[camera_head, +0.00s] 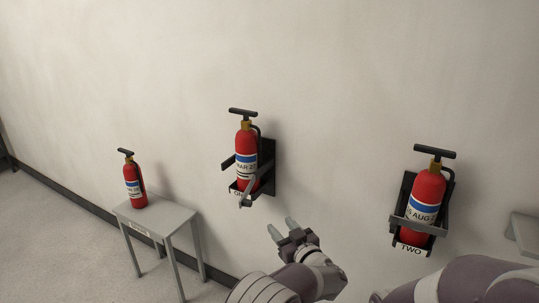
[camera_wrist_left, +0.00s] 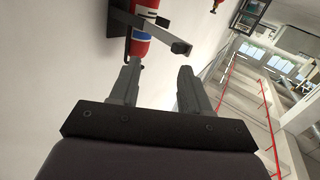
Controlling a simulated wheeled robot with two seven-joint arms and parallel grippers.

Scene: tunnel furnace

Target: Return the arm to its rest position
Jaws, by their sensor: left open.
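My left gripper (camera_head: 281,227) is open and empty, in front of the wall, below and to the right of the middle bracket. A red fire extinguisher (camera_head: 244,178) stands upright in the black middle bracket (camera_head: 268,153), whose grey arms stick out from the wall. The gripper appears clear of both. In the left wrist view, the open fingers (camera_wrist_left: 159,68) have nothing between them; part of the extinguisher (camera_wrist_left: 142,24) and a bracket arm (camera_wrist_left: 165,36) show beyond them. My right gripper is not in view.
Another red extinguisher (camera_head: 424,196) sits in the right bracket, marked TWO, with a grey bar across its front. A third extinguisher (camera_head: 133,186) stands on a small grey table (camera_head: 177,216) at left. A grey surface (camera_head: 524,232) shows at the right edge. Floor at left is clear.

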